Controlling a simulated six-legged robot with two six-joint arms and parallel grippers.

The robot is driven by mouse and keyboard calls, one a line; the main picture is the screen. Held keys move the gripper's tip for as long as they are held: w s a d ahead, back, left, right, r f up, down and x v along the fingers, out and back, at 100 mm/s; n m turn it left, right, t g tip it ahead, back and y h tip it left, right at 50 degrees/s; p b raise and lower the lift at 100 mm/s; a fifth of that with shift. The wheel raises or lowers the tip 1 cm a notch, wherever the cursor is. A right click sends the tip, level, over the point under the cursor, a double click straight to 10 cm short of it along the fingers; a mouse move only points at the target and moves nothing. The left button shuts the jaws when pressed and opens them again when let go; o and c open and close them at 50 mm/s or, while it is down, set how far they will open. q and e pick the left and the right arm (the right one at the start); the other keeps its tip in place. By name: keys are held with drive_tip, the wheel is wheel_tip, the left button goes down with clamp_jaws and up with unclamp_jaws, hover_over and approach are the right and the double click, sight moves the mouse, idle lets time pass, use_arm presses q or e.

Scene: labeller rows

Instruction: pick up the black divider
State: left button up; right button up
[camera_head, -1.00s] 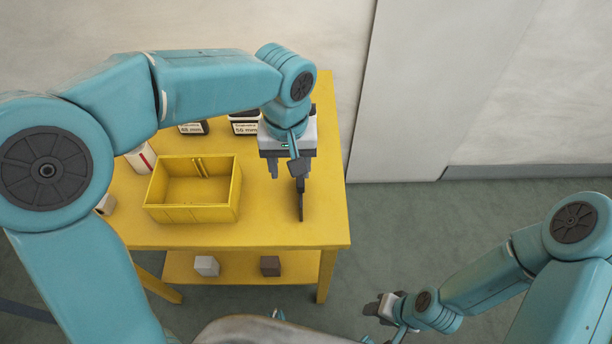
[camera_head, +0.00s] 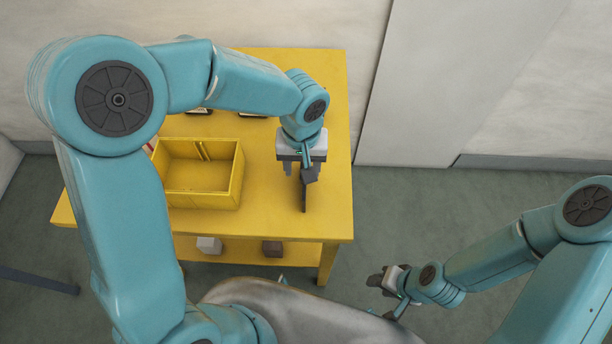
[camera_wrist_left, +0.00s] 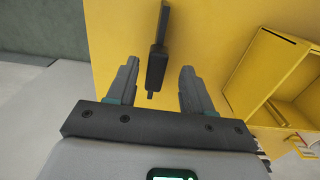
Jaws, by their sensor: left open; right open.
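The black divider (camera_head: 304,194) is a thin dark upright piece near the right side of the yellow table (camera_head: 275,219). In the left wrist view the divider (camera_wrist_left: 158,52) lies between and just beyond the two fingers. My left gripper (camera_head: 299,170) is over it, pointing down; in the wrist view the left gripper (camera_wrist_left: 157,88) is open, with a gap on each side of the divider. The gripper hides the divider's upper part in the head view. My right gripper (camera_head: 378,281) is open and empty, away from the table at the lower right.
A yellow bin (camera_head: 199,182) with walled sides stands left of the divider; it also shows in the wrist view (camera_wrist_left: 268,72). A light block (camera_head: 209,245) and a dark block (camera_head: 272,248) sit on the lower shelf. Labelled boxes at the back are mostly hidden by my left arm.

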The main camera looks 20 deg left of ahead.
use_arm(q)
drive_tip(key=shift+s+f, duration=0.15)
drive_tip(key=shift+f, duration=0.45)
drive_tip(key=f, duration=0.4)
drive_tip(key=shift+d+p, duration=0.3)
drive_tip(key=shift+f, duration=0.5)
drive_tip(key=shift+a, duration=0.1)
clamp_jaws()
